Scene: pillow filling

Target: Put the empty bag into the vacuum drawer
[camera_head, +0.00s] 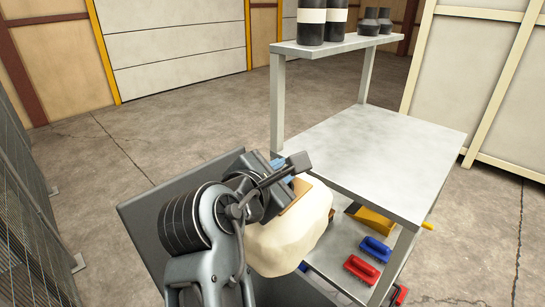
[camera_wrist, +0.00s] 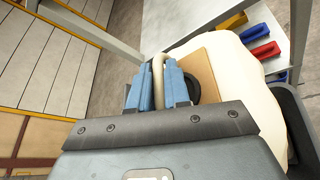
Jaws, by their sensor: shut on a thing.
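A puffy cream-white bag (camera_head: 290,238) with a tan patch (camera_head: 297,196) hangs below my gripper (camera_head: 281,170) in the head view, beside the metal table. In the wrist view my gripper (camera_wrist: 157,75) has its blue fingers shut on a narrow cream strip of the bag. The bag's body (camera_wrist: 236,62) and tan patch (camera_wrist: 196,70) spread out to the right of the fingers. A dark grey panel (camera_head: 150,218) stands behind my arm; I cannot tell whether it is part of the vacuum drawer. My arm and the bag hide what lies beneath them.
The metal table's top (camera_head: 385,145) is bare. Its upper shelf (camera_head: 335,46) holds several dark containers. On its lower shelf lie a blue brush (camera_head: 375,249), a red brush (camera_head: 361,269) and a yellow tool (camera_head: 371,218). The floor behind is clear.

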